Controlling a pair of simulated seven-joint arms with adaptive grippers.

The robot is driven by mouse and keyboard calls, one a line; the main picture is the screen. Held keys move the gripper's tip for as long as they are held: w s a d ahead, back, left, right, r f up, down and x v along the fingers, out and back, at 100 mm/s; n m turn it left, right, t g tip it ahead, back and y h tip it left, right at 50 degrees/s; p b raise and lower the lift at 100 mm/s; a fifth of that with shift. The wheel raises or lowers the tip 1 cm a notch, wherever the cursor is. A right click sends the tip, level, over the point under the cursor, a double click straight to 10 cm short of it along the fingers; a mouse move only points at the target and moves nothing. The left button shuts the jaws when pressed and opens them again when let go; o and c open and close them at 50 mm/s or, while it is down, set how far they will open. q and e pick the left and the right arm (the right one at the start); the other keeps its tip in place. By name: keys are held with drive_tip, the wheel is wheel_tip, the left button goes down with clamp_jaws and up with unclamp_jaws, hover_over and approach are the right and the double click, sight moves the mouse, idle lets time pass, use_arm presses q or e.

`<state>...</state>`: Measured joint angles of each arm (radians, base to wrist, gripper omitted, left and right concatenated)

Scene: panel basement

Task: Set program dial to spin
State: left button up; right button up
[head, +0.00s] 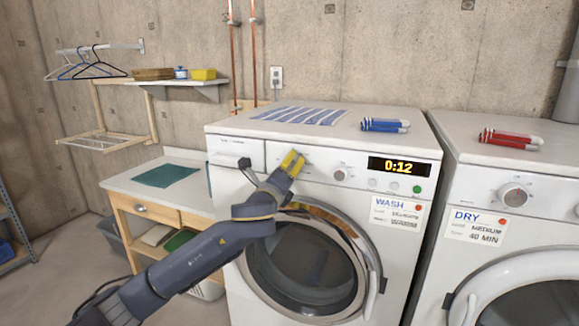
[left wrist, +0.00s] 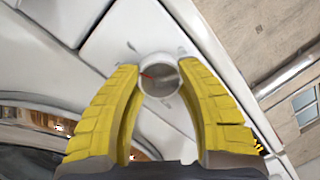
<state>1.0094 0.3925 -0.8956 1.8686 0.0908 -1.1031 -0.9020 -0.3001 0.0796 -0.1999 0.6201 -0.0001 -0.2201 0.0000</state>
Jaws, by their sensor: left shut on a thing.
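The white washing machine (head: 228,198) stands in the middle of the head view. My left gripper (head: 292,163) is at its front control panel, left of an uncovered round knob (head: 340,173). In the left wrist view the yellow fingers of my left gripper (left wrist: 160,84) are closed around a round white dial (left wrist: 158,62). The dial has a red pointer mark toward its left side, with small panel marks around it too blurred to read. In the head view this dial is hidden behind the gripper. My right gripper is not in view.
The washer's display (head: 400,167) reads 0:12, with a green button (head: 417,189) below it. A WASH card (head: 396,213) is on its front. A dryer (head: 500,200) stands at the right. A wooden bench (head: 150,185) is at the left.

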use_arm(q)
drive_tip(key=shift+f+m+h, duration=0.1)
drive_tip(key=shift+m+h, duration=0.3)
drive_tip(key=shift+m, duration=1.9)
drive_tip(key=o, duration=1.3)
drive_tip(key=shift+o, duration=0.2)
drive_tip(key=v, duration=1.2)
